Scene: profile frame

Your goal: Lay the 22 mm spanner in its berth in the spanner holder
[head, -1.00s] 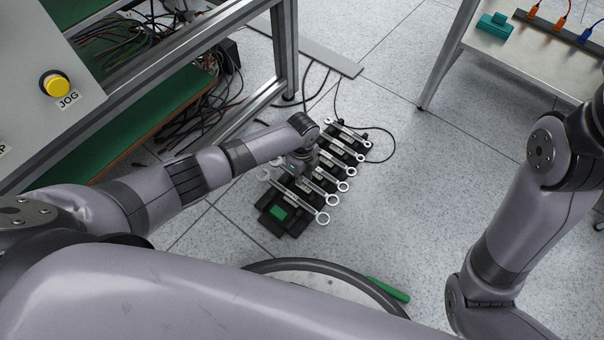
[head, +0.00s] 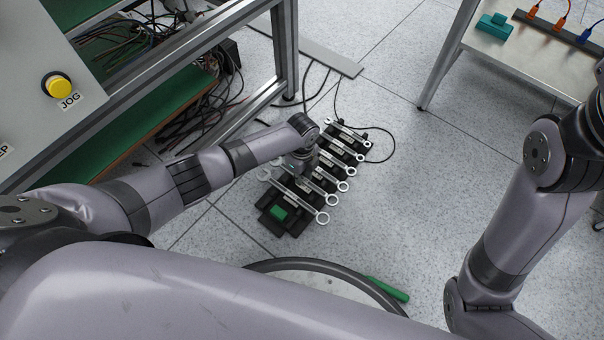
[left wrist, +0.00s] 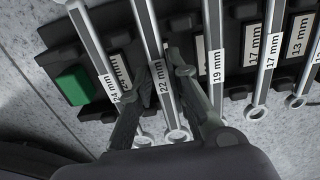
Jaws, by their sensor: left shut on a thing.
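The spanner holder (head: 275,226) is a black rack on the floor with several silver spanners lying across it. The 22 mm spanner (left wrist: 146,25), with a white label, lies between the 24 mm spanner (left wrist: 91,38) and the 19 mm spanner (left wrist: 220,35) in the left wrist view. My left gripper (left wrist: 163,72) is shut on its shank, one finger on each side. In the head view my left gripper (head: 303,166) is over the holder, mostly hidden by its own wrist. The fingers hide part of the berth, so I cannot tell whether the spanner is fully seated. My right gripper is out of view.
A green block (head: 279,213) sits at the holder's near end. A metal frame with cables (head: 287,50) stands behind left. A table (head: 510,52) stands at the upper right. A green-handled tool (head: 388,289) is near my base. The floor right of the holder is clear.

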